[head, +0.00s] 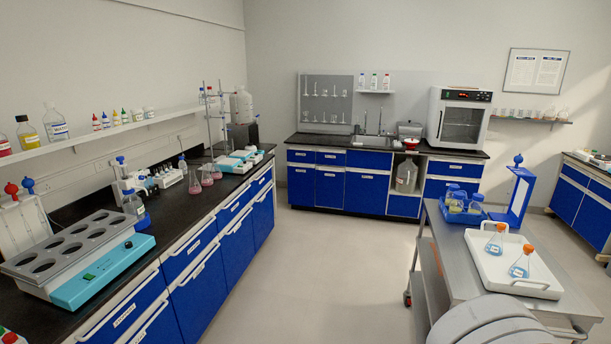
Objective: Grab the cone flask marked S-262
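Two cone flasks with orange caps and blue liquid stand upright in a white tray (545,286) on the metal cart at the right. One flask (495,240) is farther back and the other flask (520,265) is nearer the front. Several cone flasks with pink liquid (194,185) stand on the left bench. The labels are too small to read, so I cannot tell which flask is marked S-262. Neither of my grippers is in view.
The metal cart (455,256) also bears a blue rack of bottles (463,216) and a blue-framed stand (520,195). The left bench (85,290) carries a teal heating unit (103,272). The floor (330,270) between bench and cart is clear.

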